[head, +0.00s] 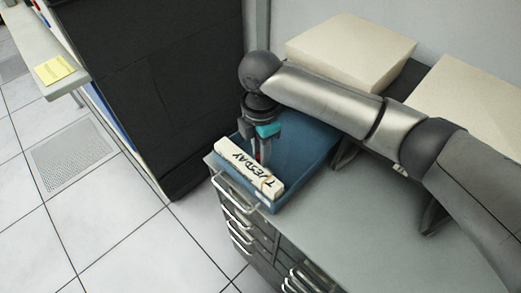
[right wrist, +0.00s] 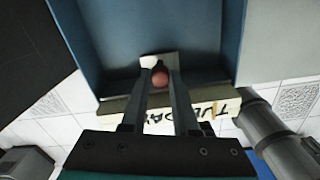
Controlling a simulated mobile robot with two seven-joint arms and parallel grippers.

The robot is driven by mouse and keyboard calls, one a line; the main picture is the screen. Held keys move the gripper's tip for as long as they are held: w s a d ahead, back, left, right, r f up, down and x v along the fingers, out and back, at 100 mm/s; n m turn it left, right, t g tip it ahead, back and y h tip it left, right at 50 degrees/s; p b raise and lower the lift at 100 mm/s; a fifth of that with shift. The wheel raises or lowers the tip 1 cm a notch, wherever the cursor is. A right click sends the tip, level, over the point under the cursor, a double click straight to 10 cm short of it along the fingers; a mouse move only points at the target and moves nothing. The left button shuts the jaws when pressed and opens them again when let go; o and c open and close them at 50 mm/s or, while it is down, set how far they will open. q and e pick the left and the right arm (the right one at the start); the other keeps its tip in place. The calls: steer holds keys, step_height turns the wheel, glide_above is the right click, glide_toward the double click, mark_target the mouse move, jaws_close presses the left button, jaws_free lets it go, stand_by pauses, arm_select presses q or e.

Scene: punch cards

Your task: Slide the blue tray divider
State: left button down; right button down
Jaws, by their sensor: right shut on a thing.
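The blue tray (head: 308,148) sits on the grey cabinet top near its left edge; its wall also shows in the right wrist view (right wrist: 78,42). A cream block lettered TUESDAY (head: 240,168) lies along its front edge. My right gripper (head: 262,152) points down at the tray just behind this block. In the right wrist view its fingers (right wrist: 160,78) are closed on a small reddish round knob (right wrist: 160,77), with a pale piece (right wrist: 160,60) just beyond it. I cannot make out the divider's full shape. My left gripper is out of view.
Two cream boxes stand at the back (head: 350,45) and right (head: 480,95) of the cabinet (head: 355,215). A tall dark cabinet (head: 150,85) stands close to the tray's left. Drawer handles (head: 235,205) stick out in front.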

steer(key=shift+w+d, duration=0.1)
steer(key=shift+w+d+r+p, duration=0.15)
steer(key=shift+w+d+p, duration=0.15)
steer(key=shift+p, duration=0.1)
steer(key=w+d+p, duration=0.1)
steer(key=w+d, duration=0.1)
steer(key=shift+w+d+p, duration=0.25)
steer(key=shift+w+p, duration=0.05)
steer(key=shift+w+d, duration=0.2)
steer(key=shift+d, duration=0.05)
steer(key=c, duration=0.7)
jaws_free()
steer(key=shift+o, duration=0.2)
